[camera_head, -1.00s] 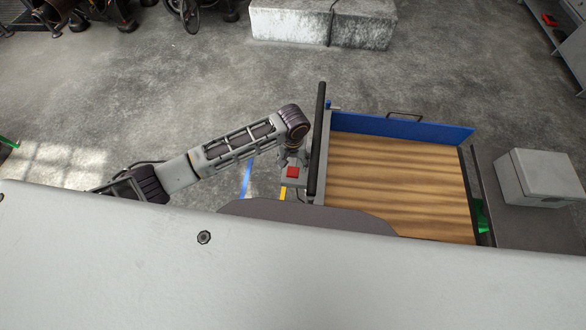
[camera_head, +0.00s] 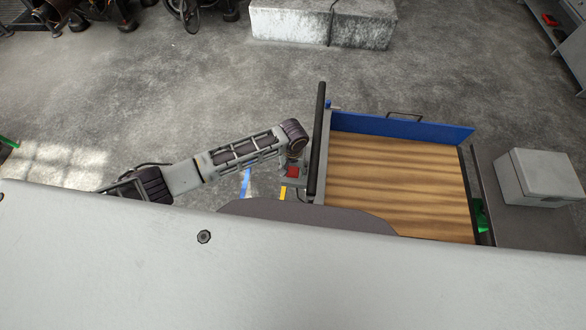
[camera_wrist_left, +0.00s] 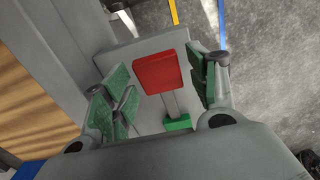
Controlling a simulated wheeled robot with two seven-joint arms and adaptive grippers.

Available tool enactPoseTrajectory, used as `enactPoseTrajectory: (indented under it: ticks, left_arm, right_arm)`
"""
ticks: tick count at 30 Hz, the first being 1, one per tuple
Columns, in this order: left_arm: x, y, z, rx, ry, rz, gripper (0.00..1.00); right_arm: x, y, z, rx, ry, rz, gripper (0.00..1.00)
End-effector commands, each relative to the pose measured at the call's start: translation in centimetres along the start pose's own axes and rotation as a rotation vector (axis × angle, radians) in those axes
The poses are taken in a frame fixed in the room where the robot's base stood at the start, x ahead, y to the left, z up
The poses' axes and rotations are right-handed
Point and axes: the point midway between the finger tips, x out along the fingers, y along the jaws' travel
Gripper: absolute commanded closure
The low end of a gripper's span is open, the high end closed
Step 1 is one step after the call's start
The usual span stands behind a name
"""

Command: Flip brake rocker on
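The brake rocker (camera_wrist_left: 160,80) shows a large red part, a grey strip and a smaller green part (camera_wrist_left: 178,122). It sits on a light grey box beside the cart; its red part also shows in the head view (camera_head: 292,171). Which side is pressed in, I cannot tell for sure. My left gripper (camera_wrist_left: 161,75) is open, its two green-padded fingers on either side of the rocker's red part with gaps showing. Nothing is held. In the head view, my left wrist hides most of the left gripper. My right gripper is in neither view.
The cart has a striped wooden top (camera_head: 395,185), a blue back rail (camera_head: 400,127) and a dark upright bar (camera_head: 317,140) close to my left wrist. A grey box (camera_head: 540,177) stands on the right. Open concrete floor lies to the left.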

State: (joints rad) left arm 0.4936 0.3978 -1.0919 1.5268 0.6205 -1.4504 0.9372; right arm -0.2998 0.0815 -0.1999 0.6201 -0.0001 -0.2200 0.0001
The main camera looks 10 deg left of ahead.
Motion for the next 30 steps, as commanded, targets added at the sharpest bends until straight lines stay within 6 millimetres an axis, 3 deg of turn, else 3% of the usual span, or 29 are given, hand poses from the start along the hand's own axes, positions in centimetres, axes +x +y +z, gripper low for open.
enactPoseTrajectory:
  ticks: [2,12,30]
  left_arm:
    - [0.0,0.0,0.0,0.000,0.000,0.000,0.55]
    - [0.0,0.0,0.0,0.000,0.000,0.000,0.99]
    - [0.7,-0.1,0.5,-0.003,0.118,-0.002,1.00]
  right_arm:
    - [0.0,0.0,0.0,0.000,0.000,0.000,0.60]
    - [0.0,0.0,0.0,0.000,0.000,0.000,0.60]
    - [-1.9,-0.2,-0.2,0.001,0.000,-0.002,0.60]
